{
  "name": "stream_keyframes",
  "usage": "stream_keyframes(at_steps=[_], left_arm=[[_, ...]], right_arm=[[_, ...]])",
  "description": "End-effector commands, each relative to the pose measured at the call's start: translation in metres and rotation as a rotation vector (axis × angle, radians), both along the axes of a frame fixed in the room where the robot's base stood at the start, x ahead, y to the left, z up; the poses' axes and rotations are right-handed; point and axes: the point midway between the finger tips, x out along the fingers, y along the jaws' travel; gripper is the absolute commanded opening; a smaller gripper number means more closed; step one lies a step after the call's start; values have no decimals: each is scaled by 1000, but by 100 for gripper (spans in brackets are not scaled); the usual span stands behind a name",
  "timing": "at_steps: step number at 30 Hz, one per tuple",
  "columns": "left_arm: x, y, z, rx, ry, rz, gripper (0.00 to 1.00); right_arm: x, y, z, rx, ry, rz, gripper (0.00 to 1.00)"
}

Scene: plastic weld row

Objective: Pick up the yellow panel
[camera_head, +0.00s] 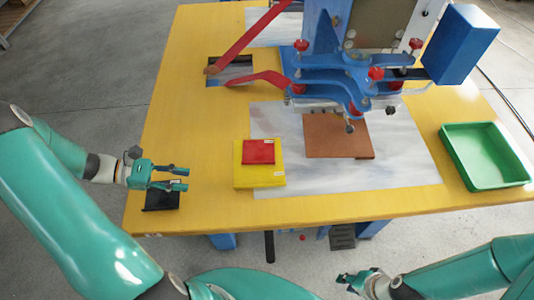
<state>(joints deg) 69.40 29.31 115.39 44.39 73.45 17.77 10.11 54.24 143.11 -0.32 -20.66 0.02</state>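The yellow panel (246,180) lies flat on the table's left half, near the front edge. A smaller red panel (258,151) rests on top of it and covers part of it. My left gripper (182,179) is to the left of the yellow panel, apart from it. Its two fingers point right with a gap between them, and nothing shows between them. My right gripper (347,280) is low in the picture, in front of the table edge and away from the panels. Its fingers are too small to read clearly.
The yellow table (195,130) carries a blue machine (335,80) with red levers at the back. A brown plate (335,138) lies under it on a grey sheet (400,175). A green tray (485,155) is at right. A small black object (161,199) sits below my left gripper.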

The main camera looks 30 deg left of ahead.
Motion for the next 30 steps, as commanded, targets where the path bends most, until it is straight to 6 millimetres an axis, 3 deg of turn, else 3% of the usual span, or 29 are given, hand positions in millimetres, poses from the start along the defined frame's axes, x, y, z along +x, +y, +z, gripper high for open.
stream_keyframes(at_steps=[5,18,30], left_arm=[[9,-15,-5,-6,0,-4,34],[52,-84,-39,-4,0,-11,34],[68,-112,-49,-4,3,-10,34]], right_arm=[[-1,0,3,0,2,1,31],[-1,0,10,0,2,1,31],[-1,0,19,0,1,0,31]])
